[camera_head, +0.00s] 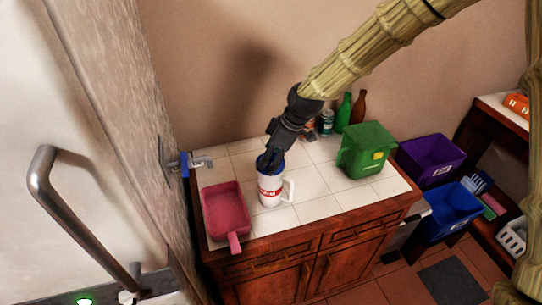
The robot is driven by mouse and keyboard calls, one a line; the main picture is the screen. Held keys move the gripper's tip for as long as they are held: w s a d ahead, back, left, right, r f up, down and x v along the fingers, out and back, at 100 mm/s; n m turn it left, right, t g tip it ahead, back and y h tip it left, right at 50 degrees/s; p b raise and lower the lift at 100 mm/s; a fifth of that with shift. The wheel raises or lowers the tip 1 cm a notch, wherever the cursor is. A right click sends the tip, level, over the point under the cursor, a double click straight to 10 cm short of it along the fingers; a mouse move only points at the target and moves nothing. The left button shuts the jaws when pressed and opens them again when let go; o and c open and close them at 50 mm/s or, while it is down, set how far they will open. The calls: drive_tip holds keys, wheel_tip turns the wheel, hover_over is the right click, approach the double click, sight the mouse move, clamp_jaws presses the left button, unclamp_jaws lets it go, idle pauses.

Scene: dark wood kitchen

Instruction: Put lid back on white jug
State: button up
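The white jug (271,190) stands upright on the tiled counter, with a red label band and a handle on its right side. A blue lid (261,163) shows at the jug's mouth, partly hidden by my gripper. I cannot tell whether it is fully seated or slightly raised. My dark gripper (269,160) points down from above, with its fingertips at the lid. The fingers are too small and dark to show whether they are closed on it.
A pink dustpan-like pan (226,209) lies left of the jug. A green box (367,150) stands on the right, with a can (326,122), a green bottle (343,112) and a brown bottle (358,107) behind. The counter (325,204) is clear right of the jug.

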drive_tip(key=o, duration=0.9)
drive_tip(key=shift+r, duration=0.1)
drive_tip(key=shift+r+p, duration=2.2)
drive_tip(key=shift+r, duration=1.25)
drive_tip(key=shift+c, duration=0.2)
clamp_jaws()
drive_tip(key=shift+f+b, duration=1.15)
drive_tip(key=shift+f, duration=1.25)
